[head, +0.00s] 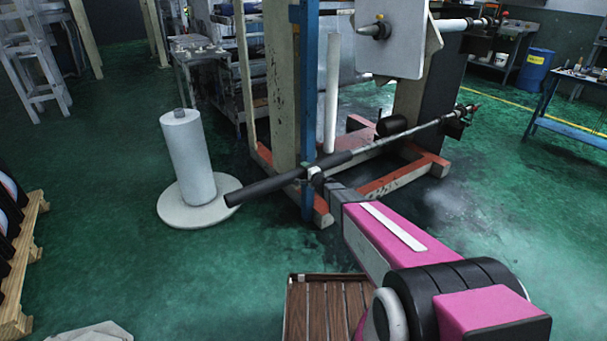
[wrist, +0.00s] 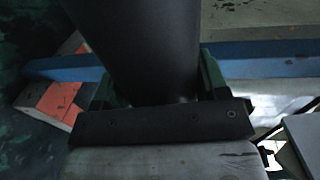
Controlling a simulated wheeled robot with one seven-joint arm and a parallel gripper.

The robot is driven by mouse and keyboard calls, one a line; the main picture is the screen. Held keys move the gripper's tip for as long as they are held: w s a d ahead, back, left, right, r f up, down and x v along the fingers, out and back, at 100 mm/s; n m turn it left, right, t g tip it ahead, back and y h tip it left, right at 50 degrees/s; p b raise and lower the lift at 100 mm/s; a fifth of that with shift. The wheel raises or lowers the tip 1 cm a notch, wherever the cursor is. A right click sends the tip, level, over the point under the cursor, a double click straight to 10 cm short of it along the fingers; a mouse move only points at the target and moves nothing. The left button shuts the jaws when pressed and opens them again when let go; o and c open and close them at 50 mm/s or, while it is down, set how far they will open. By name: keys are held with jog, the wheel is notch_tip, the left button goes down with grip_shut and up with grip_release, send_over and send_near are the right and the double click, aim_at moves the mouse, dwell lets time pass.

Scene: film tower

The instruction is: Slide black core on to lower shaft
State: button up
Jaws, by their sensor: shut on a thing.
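The black core (head: 265,187) is a long dark tube, tilted up to the right. My gripper (head: 316,175) is shut on it, right of its middle, in front of the blue post. In the wrist view the core (wrist: 135,45) fills the space between the dark green fingers (wrist: 155,80). The lower shaft (head: 420,126) is a thin grey rod running up to the right, roughly in line with the core. The core's right end appears to meet or overlap the shaft's near end; I cannot tell whether it is around the shaft.
The blue post (head: 308,80) and the machine's orange-red feet (head: 400,178) stand close to my gripper. The upper shaft (head: 455,25) passes by a white panel (head: 392,45). A white roll (head: 190,155) stands on a round base at left. Green floor (head: 120,255) is clear at lower left.

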aim_at(371, 149)
jog(key=shift+w+d, duration=0.8)
jog(key=shift+d, duration=0.35)
jog(key=shift+w+d, duration=0.8)
jog(key=shift+d, duration=0.35)
jog(key=shift+w+d, duration=1.7)
jog(key=shift+d, duration=0.8)
jog(key=shift+w+d, duration=1.65)
jog(key=shift+d, duration=0.85)
jog(key=shift+w+d, duration=1.7)
jog(key=shift+d, duration=0.8)
jog(key=shift+w+d+f, duration=0.1)
jog(key=shift+w+d, duration=0.5)
jog(key=shift+d, duration=0.25)
jog(key=shift+w+d, duration=0.6)
jog(key=shift+d, duration=0.2)
jog(key=shift+w+d, duration=1.3)
jog(key=shift+d, duration=0.65)
jog(key=shift+w+d, duration=1.25)
jog(key=shift+d, duration=0.65)
jog(key=shift+w+d, duration=1.3)
jog(key=shift+d, duration=0.65)
